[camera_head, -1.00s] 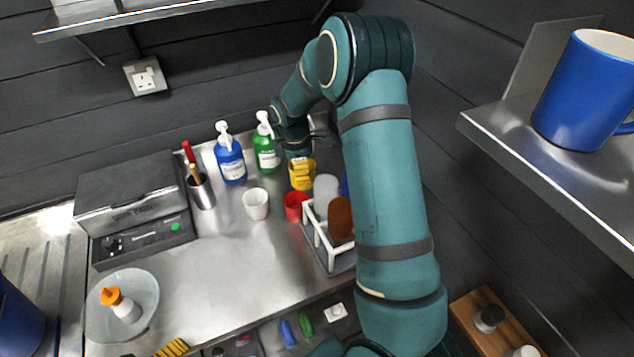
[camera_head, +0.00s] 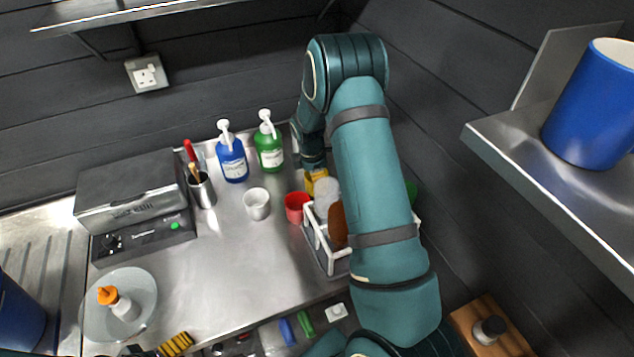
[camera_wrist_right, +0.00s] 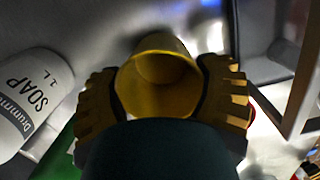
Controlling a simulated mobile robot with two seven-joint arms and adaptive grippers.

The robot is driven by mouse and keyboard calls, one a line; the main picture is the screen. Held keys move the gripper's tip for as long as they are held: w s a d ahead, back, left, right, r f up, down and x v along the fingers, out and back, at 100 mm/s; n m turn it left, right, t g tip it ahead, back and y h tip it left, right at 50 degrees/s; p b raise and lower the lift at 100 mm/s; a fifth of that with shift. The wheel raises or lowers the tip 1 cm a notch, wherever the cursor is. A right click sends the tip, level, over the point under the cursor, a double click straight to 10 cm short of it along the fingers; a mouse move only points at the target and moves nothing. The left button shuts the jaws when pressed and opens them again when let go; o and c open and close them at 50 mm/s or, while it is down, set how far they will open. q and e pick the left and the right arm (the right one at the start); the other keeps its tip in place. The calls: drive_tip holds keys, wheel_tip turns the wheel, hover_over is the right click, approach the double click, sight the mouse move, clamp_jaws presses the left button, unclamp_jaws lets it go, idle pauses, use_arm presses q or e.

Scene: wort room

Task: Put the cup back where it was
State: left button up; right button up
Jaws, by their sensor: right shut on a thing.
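A yellow cup (camera_wrist_right: 158,84) is between the two yellow ribbed fingers of my right gripper (camera_wrist_right: 162,98), which is shut on it. In the head view, my right gripper (camera_head: 317,180) is at the back right of the steel worktop, partly hidden by my arm; the cup cannot be told from the fingers there. A white cup (camera_head: 257,204) and a red cup (camera_head: 296,207) stand on the worktop to its left and front. Yellow ribbed fingers of my left gripper (camera_head: 175,345) show at the bottom edge; their opening is unclear.
A white-railed rack (camera_head: 318,240) holding a brown item stands just right of the red cup. Blue (camera_head: 232,160) and green (camera_head: 269,146) pump bottles stand behind. A utensil pot (camera_head: 202,190), grey machine (camera_head: 135,205) and glass plate (camera_head: 92,318) are left. The middle worktop is clear.

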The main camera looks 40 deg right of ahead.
wheel_tip(320, 180, down, 2)
drive_tip(key=shift+w+f, duration=0.1)
drive_tip(key=shift+f, duration=0.1)
drive_tip(key=o, duration=1.2)
drive_tip(key=shift+r, duration=0.5)
wheel_tip(320, 180, up, 11)
drive_tip(key=a, duration=0.1)
drive_tip(key=shift+w+a+r, duration=0.15)
drive_tip(key=shift+w+a, duration=0.05)
drive_tip(key=shift+w, duration=0.05)
